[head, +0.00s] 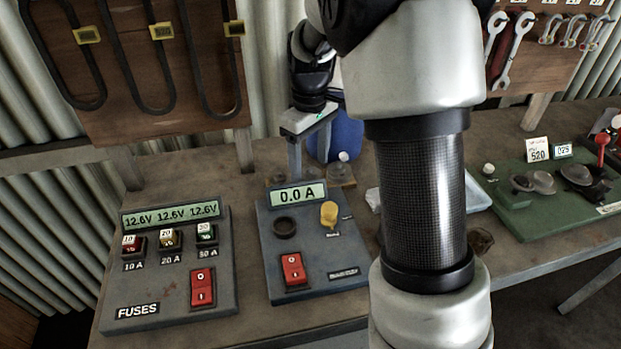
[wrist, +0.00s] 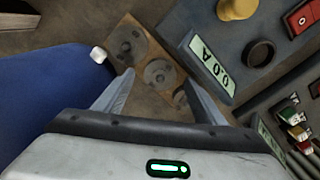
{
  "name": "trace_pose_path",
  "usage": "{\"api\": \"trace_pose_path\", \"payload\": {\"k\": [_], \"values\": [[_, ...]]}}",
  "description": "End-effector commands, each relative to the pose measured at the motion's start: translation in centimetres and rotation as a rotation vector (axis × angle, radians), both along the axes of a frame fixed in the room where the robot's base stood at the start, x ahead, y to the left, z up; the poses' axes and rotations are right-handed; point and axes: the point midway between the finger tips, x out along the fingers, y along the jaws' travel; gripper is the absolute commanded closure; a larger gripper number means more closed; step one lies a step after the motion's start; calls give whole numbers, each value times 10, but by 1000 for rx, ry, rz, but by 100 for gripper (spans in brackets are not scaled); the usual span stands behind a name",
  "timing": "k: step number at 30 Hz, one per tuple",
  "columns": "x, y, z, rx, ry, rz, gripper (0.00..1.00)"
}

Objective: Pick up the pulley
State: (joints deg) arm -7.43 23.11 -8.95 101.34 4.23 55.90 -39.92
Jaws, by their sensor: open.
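A round grey disc (wrist: 160,73) with a hub in its middle, which looks like the pulley, lies on a brown wooden board (wrist: 143,56) in the wrist view. Similar round shapes, one at the upper left (wrist: 127,44) and one partly hidden by the right finger, are on the same board; I cannot tell for sure which is the pulley. My gripper (wrist: 158,79) is open and empty, with the disc showing between its fingertips. In the head view my gripper (head: 311,160) points down behind the ammeter panel, and the board there is mostly hidden.
The ammeter panel (head: 320,237) stands close to my gripper, with the fuse panel (head: 150,290) to its left. A blue container (head: 347,135) is just behind the gripper. A white knob (wrist: 98,54) stands beside the board. A green board (head: 560,205) is at the right.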

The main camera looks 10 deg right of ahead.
Motion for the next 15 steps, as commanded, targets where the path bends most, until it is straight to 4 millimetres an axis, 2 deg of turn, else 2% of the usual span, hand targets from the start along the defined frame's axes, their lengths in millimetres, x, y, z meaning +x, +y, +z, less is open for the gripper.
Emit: {"api": "trace_pose_path", "payload": {"k": [1, 4, 12, 15], "values": [[-1, 0, -10, 0, 3, 1, 36], [0, 0, -19, 0, 1, 1, 36], [0, 0, -22, 1, -1, 0, 36], [0, 0, -22, 0, 0, 0, 51]]}}
